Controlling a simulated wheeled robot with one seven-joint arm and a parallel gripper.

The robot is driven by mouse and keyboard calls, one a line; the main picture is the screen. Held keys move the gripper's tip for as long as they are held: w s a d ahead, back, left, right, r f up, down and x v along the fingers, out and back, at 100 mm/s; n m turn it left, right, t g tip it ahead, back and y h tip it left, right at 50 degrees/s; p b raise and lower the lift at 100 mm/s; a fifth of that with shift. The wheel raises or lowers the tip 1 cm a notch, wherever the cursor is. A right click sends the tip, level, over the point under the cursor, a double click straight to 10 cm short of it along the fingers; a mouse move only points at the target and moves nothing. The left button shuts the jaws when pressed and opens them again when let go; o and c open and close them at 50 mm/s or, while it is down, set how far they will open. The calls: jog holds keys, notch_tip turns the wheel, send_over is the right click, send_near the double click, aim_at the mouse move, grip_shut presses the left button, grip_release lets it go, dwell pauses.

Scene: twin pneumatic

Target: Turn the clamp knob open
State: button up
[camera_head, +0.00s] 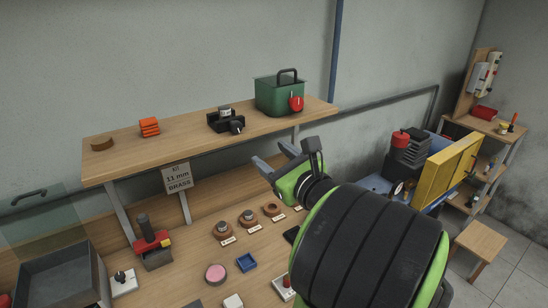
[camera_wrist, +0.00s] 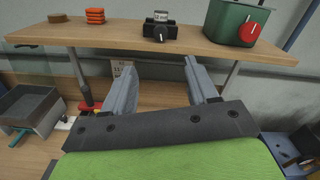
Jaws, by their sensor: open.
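A black clamp-like block with a round black knob (camera_head: 237,127) stands on the wooden shelf, with a small white label on top. The same block shows in the wrist view (camera_wrist: 159,27), its knob facing me. A red knob (camera_head: 296,103) with a pale pointer line sits on the front of a green box (camera_head: 271,97) to its right; it also shows in the wrist view (camera_wrist: 249,32). I cannot tell for certain which knob is the clamp knob. My gripper (camera_head: 272,156) is open and empty, below and in front of the shelf; its fingers (camera_wrist: 161,70) point toward the black block.
The shelf (camera_head: 180,143) also holds orange blocks (camera_head: 149,127) and a brown ring (camera_head: 102,144). A sign (camera_head: 177,178) hangs below it. The bench underneath carries a grey bin (camera_head: 62,280), a red-and-grey tool (camera_head: 151,245) and several small round parts.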

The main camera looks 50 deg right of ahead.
jog(key=m+p, duration=0.2)
jog(key=p, duration=0.2)
jog(key=m+p, duration=0.1)
jog(key=p, duration=0.6)
send_near(237, 127)
jog(key=x, duration=0.8)
jog(key=shift+w+d, duration=0.2)
jog(key=shift+w, duration=0.1)
jog(key=shift+c, duration=0.3)
